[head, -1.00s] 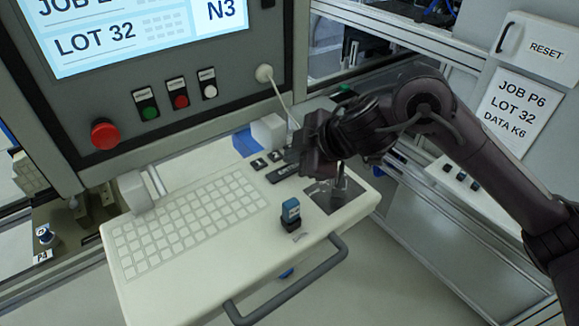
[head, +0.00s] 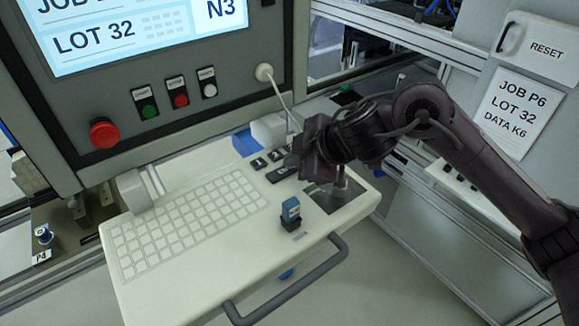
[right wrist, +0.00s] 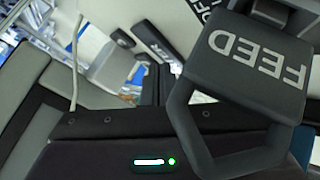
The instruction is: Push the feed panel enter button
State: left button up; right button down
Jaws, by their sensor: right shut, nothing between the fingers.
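The enter button is a wide dark key (head: 281,173) on the white keyboard shelf (head: 205,268), right of the pale keys and below two small dark keys. In the right wrist view, a dark key with letters ending in "ER" (right wrist: 152,38) shows at upper middle, partly hidden. My right gripper (head: 293,160) is shut and empty, just above and right of the enter key. I cannot tell whether it touches the key. It also shows in the right wrist view (right wrist: 154,78). A dark plate reading "FEED" (right wrist: 255,60) stands close to it there. My left gripper is not in view.
A blue-topped block (head: 290,212) stands on the shelf near a grey handle (head: 290,285). A red button (head: 104,133) and several smaller buttons sit below the screen. A metal post stands below my gripper.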

aim_at(295, 170)
jog(key=shift+f, duration=0.4)
dwell(0.4)
jog(key=shift+r+p, duration=0.8)
jog(key=shift+r, duration=0.15)
notch_tip(295, 170, up, 3)
jog(key=p, duration=0.3)
jog(key=shift+r, duration=0.1)
jog(key=shift+r+p, duration=0.6)
jog(key=shift+r, duration=0.35)
jog(key=shift+f, duration=0.1)
